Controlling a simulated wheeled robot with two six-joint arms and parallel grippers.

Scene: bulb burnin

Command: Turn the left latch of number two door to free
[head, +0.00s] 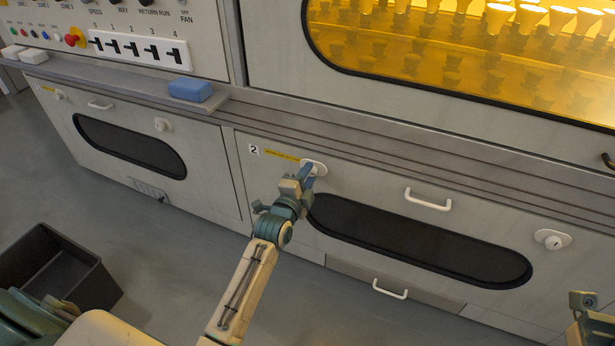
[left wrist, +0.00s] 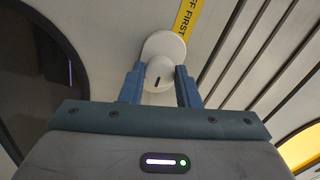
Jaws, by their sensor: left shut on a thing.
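The number two door (head: 370,180) is a pale panel with a dark oval window, a white handle and a "2" label. Its left latch (head: 318,166) is a round white knob on a white plate, near the door's upper left. My left gripper (head: 305,172) reaches up to this latch, and its blue fingers hide part of the knob. In the left wrist view the fingers (left wrist: 160,76) close on both sides of the knob (left wrist: 162,64), which has a short dark mark. The door's right latch (head: 552,239) stands clear. My right gripper (head: 582,302) is partly in view at lower right; its jaws are unclear.
The door handle (head: 428,200) and a lower drawer handle (head: 390,290) stick out. A ledge (head: 300,125) runs above the door, with a blue block (head: 190,90) on it. A dark open bin (head: 95,285) stands on the floor at lower left. Another door (head: 70,110) is to the left.

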